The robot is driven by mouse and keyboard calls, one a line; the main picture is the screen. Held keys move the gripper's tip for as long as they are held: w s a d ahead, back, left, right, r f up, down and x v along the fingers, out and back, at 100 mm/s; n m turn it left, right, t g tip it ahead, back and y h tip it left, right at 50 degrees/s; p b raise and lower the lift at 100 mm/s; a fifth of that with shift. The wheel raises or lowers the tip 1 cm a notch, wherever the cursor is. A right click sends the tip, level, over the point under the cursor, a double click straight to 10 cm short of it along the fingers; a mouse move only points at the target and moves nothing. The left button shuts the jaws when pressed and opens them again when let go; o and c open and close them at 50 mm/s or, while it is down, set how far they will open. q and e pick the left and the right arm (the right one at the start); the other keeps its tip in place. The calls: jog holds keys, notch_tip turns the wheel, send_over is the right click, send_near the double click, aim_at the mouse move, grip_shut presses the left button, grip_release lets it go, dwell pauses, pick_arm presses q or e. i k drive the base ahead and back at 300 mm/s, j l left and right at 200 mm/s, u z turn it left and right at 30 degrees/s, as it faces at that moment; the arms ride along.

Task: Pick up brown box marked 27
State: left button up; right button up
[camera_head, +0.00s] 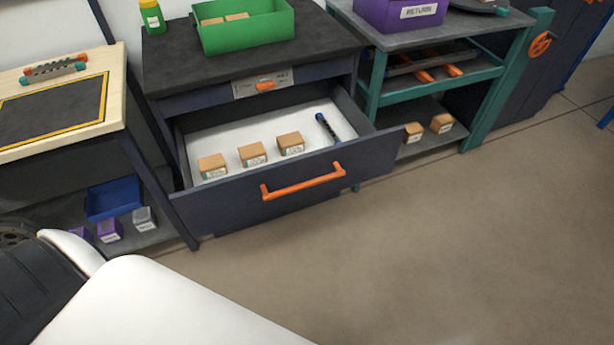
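Three brown boxes with white labels sit in a row in an open drawer: a left one (212,165), a middle one (252,154) and a right one (290,143). Two more brown boxes, one (413,132) and another (441,123), stand on the low shelf at the right. Brown tops also show inside the green bin (245,34). The label numbers are too small to read, so I cannot tell which box is marked 27. Neither of my grippers is in view.
The drawer (225,208) stands pulled out with an orange handle (303,182); a dark pen-like tool (327,127) lies inside. A purple RETURN bin (400,14) is on the right table. A blue tray (114,198) sits low left. The floor (430,240) in front is clear.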

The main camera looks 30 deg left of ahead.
aim_at(212, 166)
jog(key=u, duration=1.25)
